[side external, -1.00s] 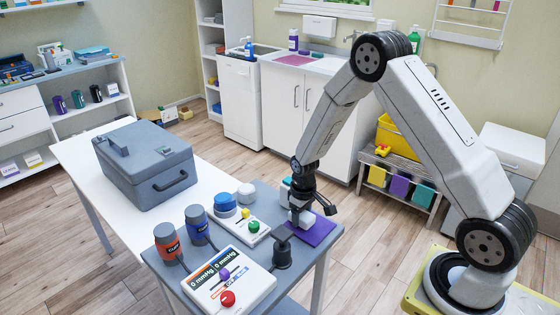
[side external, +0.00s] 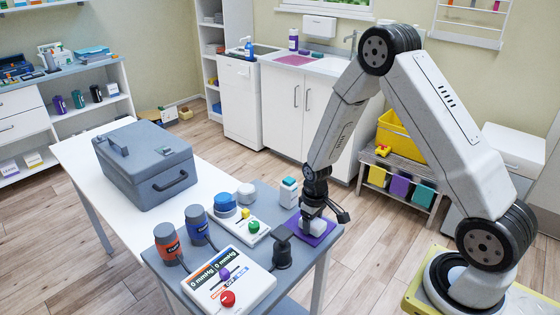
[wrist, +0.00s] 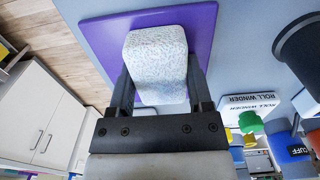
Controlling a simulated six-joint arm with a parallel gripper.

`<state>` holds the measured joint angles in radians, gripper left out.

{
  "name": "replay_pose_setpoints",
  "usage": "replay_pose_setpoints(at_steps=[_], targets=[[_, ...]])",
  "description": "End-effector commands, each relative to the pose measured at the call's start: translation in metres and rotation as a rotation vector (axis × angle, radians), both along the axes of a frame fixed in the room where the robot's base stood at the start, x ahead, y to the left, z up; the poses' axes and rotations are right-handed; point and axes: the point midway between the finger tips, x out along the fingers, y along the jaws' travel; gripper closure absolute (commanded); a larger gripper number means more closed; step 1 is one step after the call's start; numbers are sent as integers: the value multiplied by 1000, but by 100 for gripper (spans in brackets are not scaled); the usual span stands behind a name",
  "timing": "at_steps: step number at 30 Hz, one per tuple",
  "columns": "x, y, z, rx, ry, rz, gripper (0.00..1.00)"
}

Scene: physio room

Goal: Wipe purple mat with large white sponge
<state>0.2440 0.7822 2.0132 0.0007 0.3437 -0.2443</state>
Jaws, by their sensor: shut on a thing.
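The purple mat (side external: 323,232) lies flat near the right edge of the grey table top. It also shows in the wrist view (wrist: 203,30), behind the sponge. My gripper (side external: 311,226) is over the mat, pointing down. It is shut on the large white sponge (wrist: 155,62), with one finger along each side of it. In the side view the sponge (side external: 318,226) is partly hidden by my gripper and is at the mat. I cannot tell whether it presses on the mat or is just above it.
A white and teal bottle (side external: 288,192) stands just left of the mat. A black post (side external: 282,250) stands in front of it.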

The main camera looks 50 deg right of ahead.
Motion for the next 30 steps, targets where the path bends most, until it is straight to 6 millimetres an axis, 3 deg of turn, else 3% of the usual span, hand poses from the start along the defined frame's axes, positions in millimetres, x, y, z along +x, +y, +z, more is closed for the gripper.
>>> replay_pose_setpoints(at_steps=[11, 30], targets=[[-6, 0, -1, 1, 2, 0, 82], [-40, 1, -4, 3, 11, 0, 82]])
